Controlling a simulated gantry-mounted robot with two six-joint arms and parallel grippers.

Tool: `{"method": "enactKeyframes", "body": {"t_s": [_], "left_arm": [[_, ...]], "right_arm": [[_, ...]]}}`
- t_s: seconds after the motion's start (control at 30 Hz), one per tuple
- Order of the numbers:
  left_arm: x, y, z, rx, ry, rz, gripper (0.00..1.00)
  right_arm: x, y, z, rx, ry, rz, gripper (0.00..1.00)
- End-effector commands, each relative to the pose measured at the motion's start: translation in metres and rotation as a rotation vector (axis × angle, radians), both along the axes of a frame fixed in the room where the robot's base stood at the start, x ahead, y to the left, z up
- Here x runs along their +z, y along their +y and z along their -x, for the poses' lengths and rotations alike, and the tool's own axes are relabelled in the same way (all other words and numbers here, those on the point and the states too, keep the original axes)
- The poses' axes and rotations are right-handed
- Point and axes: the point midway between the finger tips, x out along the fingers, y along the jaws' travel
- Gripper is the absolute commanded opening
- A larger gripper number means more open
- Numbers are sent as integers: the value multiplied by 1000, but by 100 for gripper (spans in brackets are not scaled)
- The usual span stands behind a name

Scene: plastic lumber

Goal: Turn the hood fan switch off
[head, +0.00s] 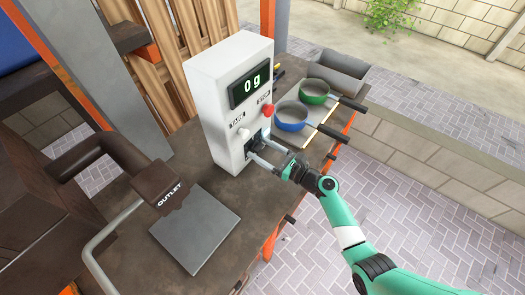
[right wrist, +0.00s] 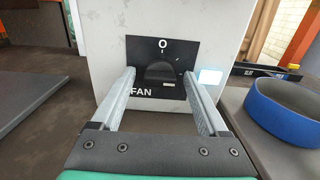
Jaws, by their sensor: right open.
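The fan switch is a dark knob (right wrist: 160,72) on a black plate (right wrist: 143,50) marked "O" at the top and "FAN" at the lower left. The plate is on the front of a white box (head: 229,85), low down. My right gripper (right wrist: 160,78) is open, with one finger on each side of the knob. I cannot tell whether the fingers touch it. In the head view, my right gripper (head: 257,148) reaches the box from the right and partly covers the switch. The knob's exact setting is hard to read. My left gripper is not in view.
The box has a "0 g" display (head: 250,84), a red STOP button (head: 267,110) and a pale TARE button (head: 243,133). A green pan (head: 314,91) and a blue pan (head: 291,115) stand to the right. A dark OUTLET spout (head: 160,187) and grey plate (head: 196,229) are at left.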

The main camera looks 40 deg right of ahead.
Motion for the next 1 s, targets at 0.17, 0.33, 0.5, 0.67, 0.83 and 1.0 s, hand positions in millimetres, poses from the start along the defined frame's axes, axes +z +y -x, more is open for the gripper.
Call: {"method": "enactKeyframes", "body": {"t_s": [0.17,0.33,0.5,0.67,0.83,1.0], "left_arm": [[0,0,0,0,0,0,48],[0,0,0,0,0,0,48],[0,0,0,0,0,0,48],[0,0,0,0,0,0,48],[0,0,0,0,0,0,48],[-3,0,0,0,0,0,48]], "right_arm": [[0,0,0,0,0,0,74],[0,0,0,0,0,0,43],[0,0,1,0,0,0,13],[0,0,1,0,0,0,0],[0,0,1,0,-2,11,0],[0,0,1,0,-9,59,0]]}}
